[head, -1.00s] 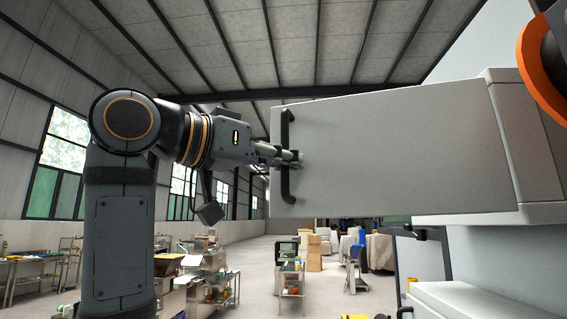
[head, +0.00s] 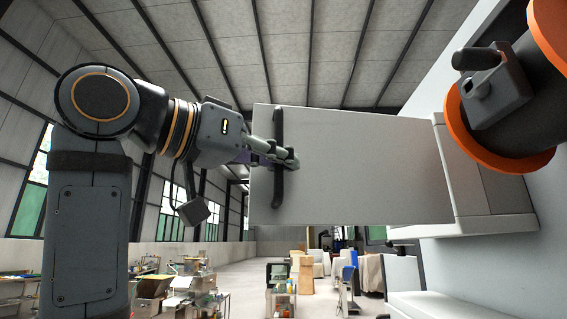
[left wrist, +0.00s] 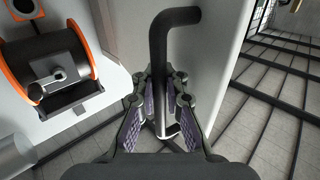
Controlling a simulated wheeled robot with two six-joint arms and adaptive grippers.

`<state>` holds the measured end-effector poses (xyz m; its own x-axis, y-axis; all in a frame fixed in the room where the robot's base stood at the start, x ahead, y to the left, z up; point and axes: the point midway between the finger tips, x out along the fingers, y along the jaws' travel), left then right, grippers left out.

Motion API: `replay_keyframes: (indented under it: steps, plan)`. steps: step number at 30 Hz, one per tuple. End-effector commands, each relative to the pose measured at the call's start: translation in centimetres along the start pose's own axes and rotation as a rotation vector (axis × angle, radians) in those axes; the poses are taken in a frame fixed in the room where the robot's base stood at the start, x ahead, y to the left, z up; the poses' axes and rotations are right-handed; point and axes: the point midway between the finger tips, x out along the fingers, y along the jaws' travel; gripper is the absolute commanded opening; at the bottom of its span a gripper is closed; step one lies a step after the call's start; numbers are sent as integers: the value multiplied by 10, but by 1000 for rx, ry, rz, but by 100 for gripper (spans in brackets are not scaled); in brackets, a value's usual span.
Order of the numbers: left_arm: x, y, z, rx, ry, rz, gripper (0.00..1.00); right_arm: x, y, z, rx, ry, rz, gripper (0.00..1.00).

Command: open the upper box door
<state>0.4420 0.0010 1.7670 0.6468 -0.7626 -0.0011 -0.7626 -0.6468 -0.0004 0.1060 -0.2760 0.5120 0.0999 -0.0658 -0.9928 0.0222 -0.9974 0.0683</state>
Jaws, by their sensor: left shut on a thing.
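The upper box door (head: 360,165) is a flat light grey panel, swung out from the grey box frame (head: 480,185) on the machine at the right. A black bar handle (head: 278,125) runs upright near its left edge. My left gripper (head: 290,162) comes in from the left and is shut on the handle, at about its middle. In the left wrist view the handle (left wrist: 160,65) runs down between the fingers (left wrist: 160,115), which hide part of it. My right gripper does not show.
A dark cylinder with orange rims (head: 515,95) and a crank sits on the machine at the upper right. A lower white box (head: 440,303) is below. Carts and shelves (head: 180,285) stand far back on the floor. The space left of the door holds my left arm.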

Motion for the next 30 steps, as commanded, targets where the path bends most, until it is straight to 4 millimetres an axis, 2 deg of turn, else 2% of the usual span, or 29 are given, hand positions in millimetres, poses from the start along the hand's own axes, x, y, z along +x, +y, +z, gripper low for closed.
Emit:
replay_keyframes:
  steps: [8, 9, 11, 20, 23, 30]
  plan:
    - [0, -1, 0, 1, -1, -2, 0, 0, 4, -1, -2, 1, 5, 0]
    - [0, -1, 0, 1, -1, -2, 14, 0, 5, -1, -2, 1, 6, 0]
    - [0, -1, 0, 1, -1, -2, 21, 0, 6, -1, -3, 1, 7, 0]
    - [-1, -1, 0, 0, -1, -1, 21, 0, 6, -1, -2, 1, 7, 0]
    - [-11, -1, 0, 0, 0, -3, 21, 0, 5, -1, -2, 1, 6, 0]
    - [-68, -3, 0, 1, 3, -7, 21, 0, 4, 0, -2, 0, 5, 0]
